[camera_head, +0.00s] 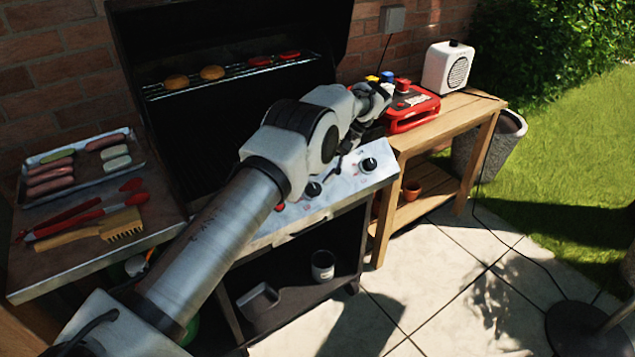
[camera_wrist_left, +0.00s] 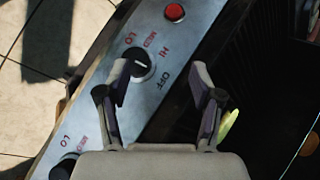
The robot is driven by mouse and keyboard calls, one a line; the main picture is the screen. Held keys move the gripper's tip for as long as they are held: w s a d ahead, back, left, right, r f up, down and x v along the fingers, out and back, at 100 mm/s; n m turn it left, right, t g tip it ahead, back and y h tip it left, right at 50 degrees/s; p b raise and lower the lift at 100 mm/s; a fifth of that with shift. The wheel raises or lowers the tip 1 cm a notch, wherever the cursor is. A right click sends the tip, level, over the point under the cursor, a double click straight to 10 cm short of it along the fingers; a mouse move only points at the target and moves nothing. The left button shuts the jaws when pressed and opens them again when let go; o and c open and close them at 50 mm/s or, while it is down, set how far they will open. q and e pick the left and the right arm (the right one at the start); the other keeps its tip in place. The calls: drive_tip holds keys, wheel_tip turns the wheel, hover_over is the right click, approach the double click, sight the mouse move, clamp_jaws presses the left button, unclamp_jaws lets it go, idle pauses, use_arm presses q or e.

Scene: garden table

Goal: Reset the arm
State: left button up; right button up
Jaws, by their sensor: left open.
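My left gripper (camera_wrist_left: 160,80) is open and empty over the grill's control panel (camera_wrist_left: 190,55). The right finger is over the dark side of the grill. In the head view my left arm reaches from the lower left across the grill front, its wrist over the panel's right end; the fingers are hard to make out. Knobs (camera_head: 368,164) show on the panel below the wrist. My right gripper is in neither view.
Buns (camera_head: 212,72) and red pieces lie on the grill's upper rack (camera_head: 240,72). Red caddy (camera_head: 412,112) and white speaker (camera_head: 448,68) stand on the right wooden table (camera_head: 465,108).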

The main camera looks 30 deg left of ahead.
use_arm(q)
wheel_tip(320, 180, up, 4)
drive_tip(key=shift+r, duration=0.1)
idle(0.4)
drive_tip(key=s+d+f+m+g+h+p, duration=0.1)
drive_tip(key=s+d+f+m+g, duration=0.15)
drive_tip(key=s+f, duration=0.9)
drive_tip(key=s+d+f+m+g+h, duration=0.1)
drive_tip(key=s+d+f, duration=0.3)
drive_tip(key=s+f, duration=0.75)
drive_tip(key=s+d+f+t+h, duration=0.1)
drive_tip(key=s+d+f+t, duration=0.15)
drive_tip(key=s, duration=0.45)
drive_tip(key=s+d+f+t+h, duration=0.1)
drive_tip(key=s+d+f, duration=0.15)
drive_tip(key=s, duration=0.45)
drive_tip(key=s+d+f+t+h, duration=0.1)
drive_tip(key=s+d+t, duration=0.15)
drive_tip(key=s, duration=0.45)
drive_tip(key=w+t, duration=0.1)
drive_tip(key=w, duration=0.2)
drive_tip(key=w+t, duration=0.2)
drive_tip(key=shift+w+a+f+m, duration=0.1)
drive_tip(key=shift+w+m, duration=0.15)
drive_tip(key=shift+w, duration=0.15)
